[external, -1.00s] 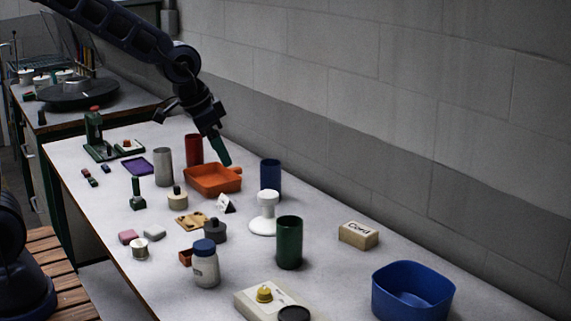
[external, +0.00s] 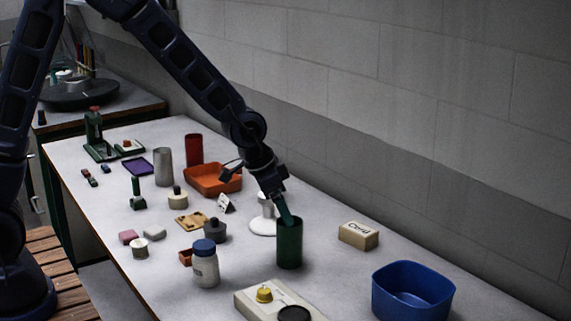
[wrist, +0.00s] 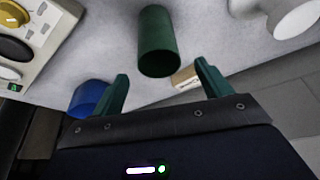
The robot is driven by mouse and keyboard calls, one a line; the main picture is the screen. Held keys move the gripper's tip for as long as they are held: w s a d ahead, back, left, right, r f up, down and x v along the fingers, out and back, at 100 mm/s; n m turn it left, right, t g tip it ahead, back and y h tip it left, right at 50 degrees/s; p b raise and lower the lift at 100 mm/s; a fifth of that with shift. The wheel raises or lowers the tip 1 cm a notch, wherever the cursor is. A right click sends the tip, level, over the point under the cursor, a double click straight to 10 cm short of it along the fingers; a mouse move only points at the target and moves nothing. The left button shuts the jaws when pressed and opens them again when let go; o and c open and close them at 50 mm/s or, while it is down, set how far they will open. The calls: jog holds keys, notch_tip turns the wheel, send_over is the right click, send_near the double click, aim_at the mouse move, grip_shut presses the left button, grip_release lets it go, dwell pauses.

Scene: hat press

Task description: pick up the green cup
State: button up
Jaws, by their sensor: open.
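The green cup (external: 289,246) stands upright on the white table, a tall plain cylinder. My gripper (external: 287,214) is at the cup's upper rim in the external view, and its green fingers overlap the cup there. In the wrist view the cup (wrist: 158,42) lies ahead of and between my two spread green fingers (wrist: 160,90), with nothing held. Whether a finger touches the cup cannot be told. The lower part of the cup is clear to see in the external view.
A white stand (external: 262,224) is close behind the cup to the left. A cord box (external: 358,235) and a blue bin (external: 413,290) are to the right. A control box with a yellow knob (external: 264,294) is in front. A blue-lidded jar (external: 205,268) stands left.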

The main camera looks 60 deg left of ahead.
aim_at(293, 230)
jog(key=shift+x, duration=3.6)
jog(key=shift+d, duration=0.1)
jog(key=shift+c, duration=0.3)
jog(key=c, duration=1)
